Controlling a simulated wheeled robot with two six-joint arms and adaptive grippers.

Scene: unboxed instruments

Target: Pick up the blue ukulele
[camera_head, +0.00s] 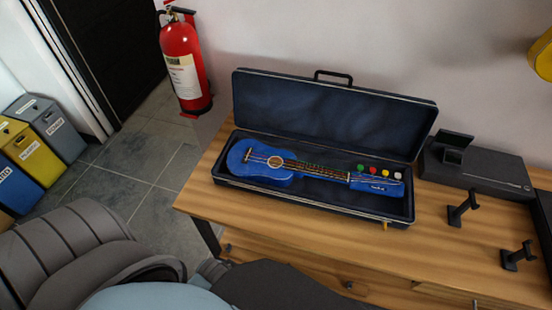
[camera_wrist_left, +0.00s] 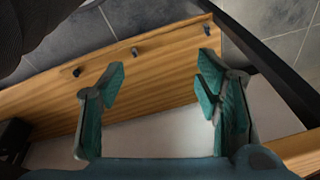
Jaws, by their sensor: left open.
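The blue ukulele (camera_head: 265,163) lies in an open dark case (camera_head: 305,205) on the wooden desk in the head view. Its body is at the left and its headstock, with coloured tuning pegs, at the right. The case lid (camera_head: 330,110) stands raised behind it. My left gripper (camera_wrist_left: 163,70) is open and empty in the left wrist view, with its teal fingers spread apart. The ukulele does not show in that view, and the left gripper's fingers do not show in the head view. My right gripper is in neither view.
The desk (camera_head: 300,228) has two small black stands (camera_head: 462,208) (camera_head: 518,256) and a black box (camera_head: 480,170) at the right. A red fire extinguisher (camera_head: 183,70) is at the back left. Bins (camera_head: 30,150) are at far left. Wood with dark knobs (camera_wrist_left: 134,51) shows beyond my left fingers.

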